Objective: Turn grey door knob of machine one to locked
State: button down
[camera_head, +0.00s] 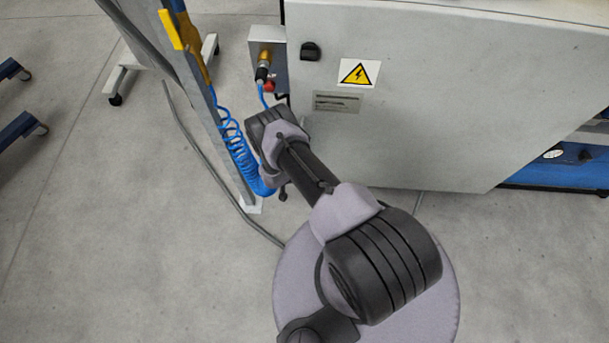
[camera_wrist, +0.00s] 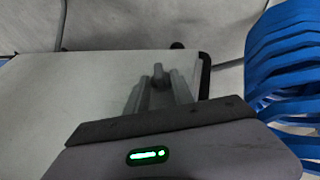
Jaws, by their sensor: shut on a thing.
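In the wrist view, my gripper (camera_wrist: 160,92) is at the pale cabinet door, with its two grey fingers closed around a small grey door knob (camera_wrist: 158,72). The tip of the knob shows between the fingers; the rest is hidden, and I cannot tell its turn angle against any marking. In the head view, the pale grey machine cabinet (camera_head: 430,110) stands at the upper right. My wrist is by its lower left edge there and hides the fingers and the knob.
A blue coiled hose (camera_head: 240,150) hangs close left of my wrist, beside a grey post (camera_head: 215,115); the hose (camera_wrist: 292,70) fills the wrist view's right side.

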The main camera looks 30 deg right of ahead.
jog(key=c, duration=1.4)
grip_release()
jog(key=shift+c, duration=0.2)
jog(key=p+v, duration=0.7)
jog(key=v, duration=1)
jog(key=shift+r, duration=0.2)
jog(key=shift+w, duration=0.1)
